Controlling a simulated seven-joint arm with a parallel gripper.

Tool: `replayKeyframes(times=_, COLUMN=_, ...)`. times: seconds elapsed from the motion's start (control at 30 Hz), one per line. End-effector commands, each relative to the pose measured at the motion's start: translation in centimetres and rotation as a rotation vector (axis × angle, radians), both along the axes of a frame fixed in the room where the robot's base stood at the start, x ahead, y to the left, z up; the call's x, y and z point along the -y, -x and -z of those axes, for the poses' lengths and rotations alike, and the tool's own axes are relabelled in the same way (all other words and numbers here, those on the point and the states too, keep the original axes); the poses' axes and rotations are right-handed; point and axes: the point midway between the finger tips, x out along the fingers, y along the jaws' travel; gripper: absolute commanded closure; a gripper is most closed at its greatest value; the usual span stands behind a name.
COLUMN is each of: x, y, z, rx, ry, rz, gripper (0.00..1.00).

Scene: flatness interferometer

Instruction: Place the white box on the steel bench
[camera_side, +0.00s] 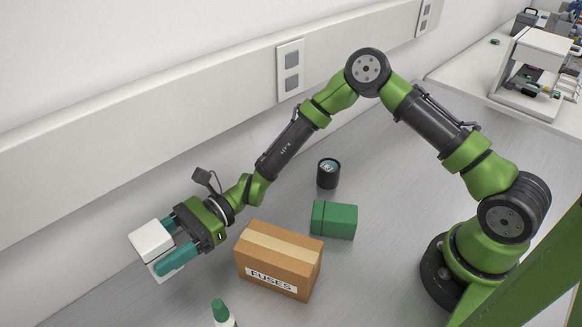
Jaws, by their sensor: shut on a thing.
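The white box (151,238) is at the left of the side view, between the teal fingers of my gripper (165,246). My gripper is shut on it. The fingers cover part of the box's right side. The box appears to be above the grey steel bench (350,290), near its back edge by the wall; the gap below it cannot be judged exactly.
A brown "FUSES" carton (280,258) stands right of my gripper. A green box (334,220) and a dark cylinder (328,173) stand behind it. A green-capped bottle (222,314) is at the front edge. A white wall trunking (150,100) runs along the back. Bare bench lies right of the carton.

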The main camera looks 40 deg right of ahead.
Motion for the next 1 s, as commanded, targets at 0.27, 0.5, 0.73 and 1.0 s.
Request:
replayKeyframes(times=0.27, x=-0.1, y=0.1, z=3.2, rx=-0.001, ry=-0.002, rz=-0.002, gripper=0.72)
replayKeyframes(times=0.5, x=0.0, y=0.0, z=5.6, rx=0.002, ry=-0.002, rz=-0.002, gripper=0.72)
replayKeyframes(times=0.73, x=0.0, y=0.0, z=5.6, rx=0.002, ry=-0.001, rz=-0.003, gripper=0.72)
replayKeyframes(times=1.0, x=0.0, y=0.1, z=5.9, rx=0.002, ry=0.000, rz=-0.003, gripper=0.12)
